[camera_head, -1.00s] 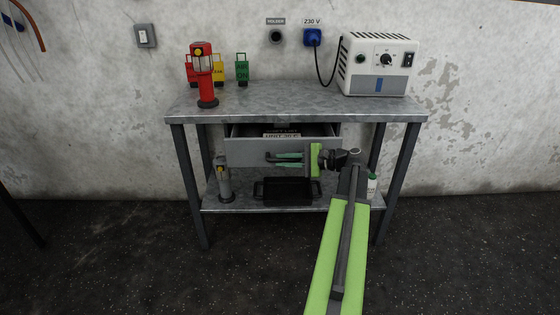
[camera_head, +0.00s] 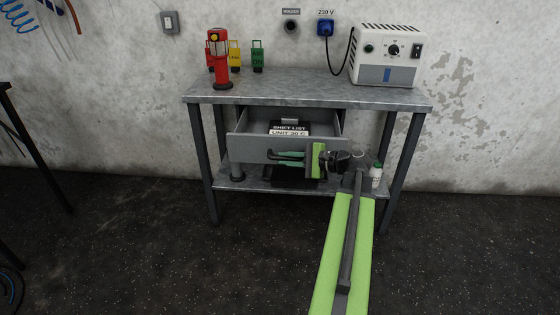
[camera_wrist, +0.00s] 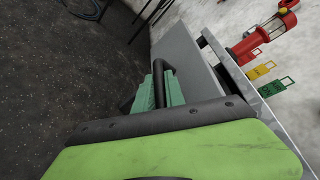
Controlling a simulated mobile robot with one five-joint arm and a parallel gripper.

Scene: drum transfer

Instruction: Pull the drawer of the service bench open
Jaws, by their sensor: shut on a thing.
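The service bench (camera_head: 290,82) stands against the wall with a grey metal top. Its grey drawer (camera_head: 248,148) is pulled out toward me, and its inside shows from above. A card with the words shift list (camera_head: 289,129) lies in it. My gripper (camera_head: 274,155) is at the drawer front, its teal fingers shut on the dark drawer handle (camera_wrist: 163,70). The wrist view shows the handle bar between the fingers (camera_wrist: 150,93). Part of the handle is hidden by my gripper.
On the bench top stand a red lamp (camera_head: 219,62), small coloured tags (camera_head: 257,57) and a white power unit (camera_head: 387,58). The lower shelf (camera_head: 228,184) holds a white bottle (camera_head: 376,175) and a dark tray, mostly hidden. The floor (camera_head: 130,240) in front is clear.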

